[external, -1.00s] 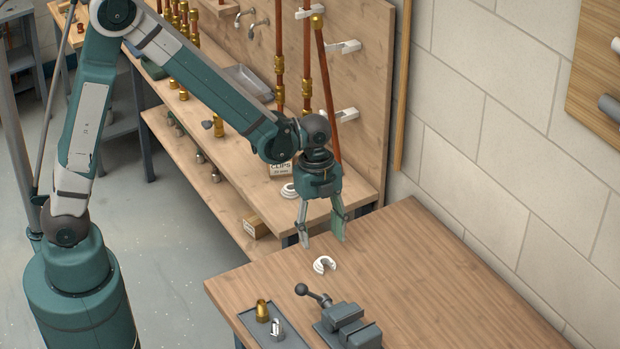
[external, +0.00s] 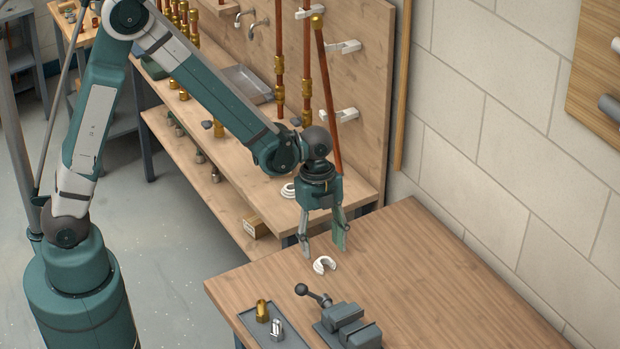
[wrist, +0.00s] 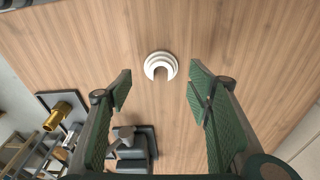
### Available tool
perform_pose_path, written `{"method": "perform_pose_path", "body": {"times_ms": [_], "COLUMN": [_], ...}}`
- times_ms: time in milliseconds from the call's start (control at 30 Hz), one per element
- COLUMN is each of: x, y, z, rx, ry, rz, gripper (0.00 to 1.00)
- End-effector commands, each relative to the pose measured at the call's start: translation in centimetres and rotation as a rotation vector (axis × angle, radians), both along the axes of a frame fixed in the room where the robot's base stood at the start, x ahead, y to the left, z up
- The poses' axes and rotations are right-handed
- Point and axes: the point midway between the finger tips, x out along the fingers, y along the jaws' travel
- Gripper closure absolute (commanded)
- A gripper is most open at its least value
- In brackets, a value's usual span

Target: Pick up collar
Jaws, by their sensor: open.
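The collar (external: 325,265) is a white, stepped, C-shaped ring lying on the wooden table near its back left part. It also shows in the wrist view (wrist: 161,58), with its opening facing down in the picture. My gripper (external: 324,254) is open and empty above the collar, fingers pointing down. In the wrist view the collar lies ahead of the two green-padded fingers, roughly centred between them and apart from both. The external view does not show clearly how high the fingertips are above the table.
A dark vise (external: 347,327) with a ball-ended handle stands just in front of the collar. A grey tray (external: 256,326) holds a brass fitting (external: 262,310) and a silver fitting (external: 277,329). A shelf with pipes stands behind. The table's right side is clear.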

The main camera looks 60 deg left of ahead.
Motion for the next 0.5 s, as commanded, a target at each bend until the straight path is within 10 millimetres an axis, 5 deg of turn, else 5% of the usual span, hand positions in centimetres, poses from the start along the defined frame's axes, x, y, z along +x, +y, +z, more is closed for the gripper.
{"method": "perform_pose_path", "body": {"times_ms": [500], "x": [0.1], "y": [-0.7], "z": [-4.3], "rx": [0.000], "ry": [0.000], "rz": [0.000], "gripper": [0.50]}}
